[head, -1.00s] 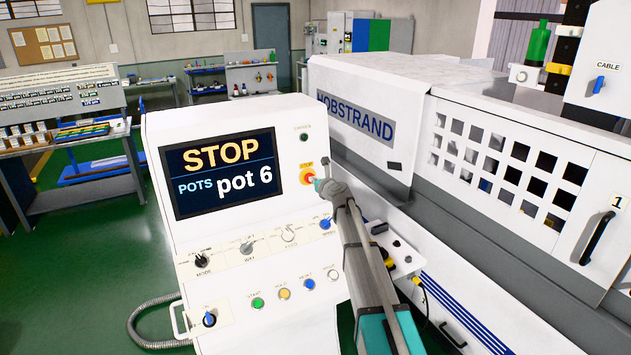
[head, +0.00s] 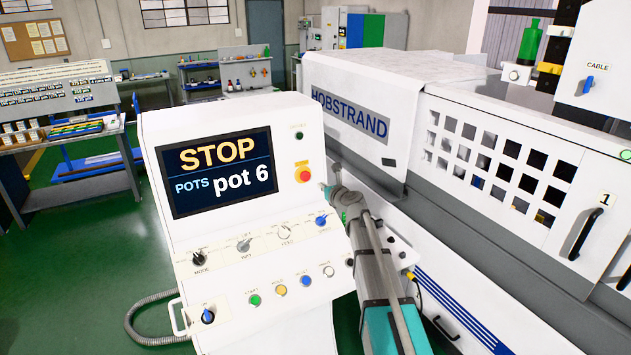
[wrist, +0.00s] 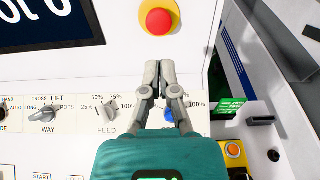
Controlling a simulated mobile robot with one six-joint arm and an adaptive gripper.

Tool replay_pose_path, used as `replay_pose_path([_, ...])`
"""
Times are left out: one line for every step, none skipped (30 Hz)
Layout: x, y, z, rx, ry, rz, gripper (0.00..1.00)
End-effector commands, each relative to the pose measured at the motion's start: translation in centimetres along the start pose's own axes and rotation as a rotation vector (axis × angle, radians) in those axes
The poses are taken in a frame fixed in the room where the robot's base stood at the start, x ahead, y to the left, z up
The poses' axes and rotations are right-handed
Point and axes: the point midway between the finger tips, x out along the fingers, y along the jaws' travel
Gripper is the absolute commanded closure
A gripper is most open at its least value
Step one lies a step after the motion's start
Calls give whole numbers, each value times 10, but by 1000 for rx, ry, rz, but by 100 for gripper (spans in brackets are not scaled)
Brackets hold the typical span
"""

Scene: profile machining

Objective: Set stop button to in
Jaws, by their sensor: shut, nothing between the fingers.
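The stop button (head: 304,175) is a red round cap on a yellow plate, right of the screen on the white control panel (head: 225,265). In the wrist view the red cap (wrist: 159,21) shows whole at the top, on a round yellow base. I cannot tell from its height whether it is in or out. The screen (head: 215,172) reads STOP and "pot 6". My gripper (wrist: 158,68) is shut and empty, its fingertips below the cap in the wrist view and apart from it in the picture. In the head view the gripper tip (head: 325,189) is just right of and below the button.
Below the button are a row of knobs, including a blue one (head: 321,221), and several push buttons such as the green one (head: 254,300). The white machine housing (head: 365,100) stands close on the right. A side shelf with a yellow-topped control (wrist: 235,150) lies right of the panel.

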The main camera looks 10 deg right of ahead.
Motion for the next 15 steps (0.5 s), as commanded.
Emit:
replay_pose_path([-12,1,1,0,0,-1,100])
replay_pose_path([-16,1,0,1,0,0,100])
replay_pose_path([-21,1,0,1,0,0,100])
replay_pose_path([-24,1,0,1,0,0,100])
replay_pose_path([-27,1,0,1,0,0,100])
replay_pose_path([-30,1,0,1,0,0,100])
replay_pose_path([-32,1,0,1,0,0,100])
replay_pose_path([-34,1,0,1,0,0,100])
replay_pose_path([-36,1,0,1,0,0,100])
replay_pose_path([-37,1,0,1,0,0,100])
replay_pose_path([-38,1,0,1,0,0,100])
replay_pose_path([-38,1,0,1,0,0,100])
replay_pose_path([-39,1,0,1,0,0,100])
replay_pose_path([-39,1,0,1,0,0,100])
replay_pose_path([-39,0,0,1,0,1,100])
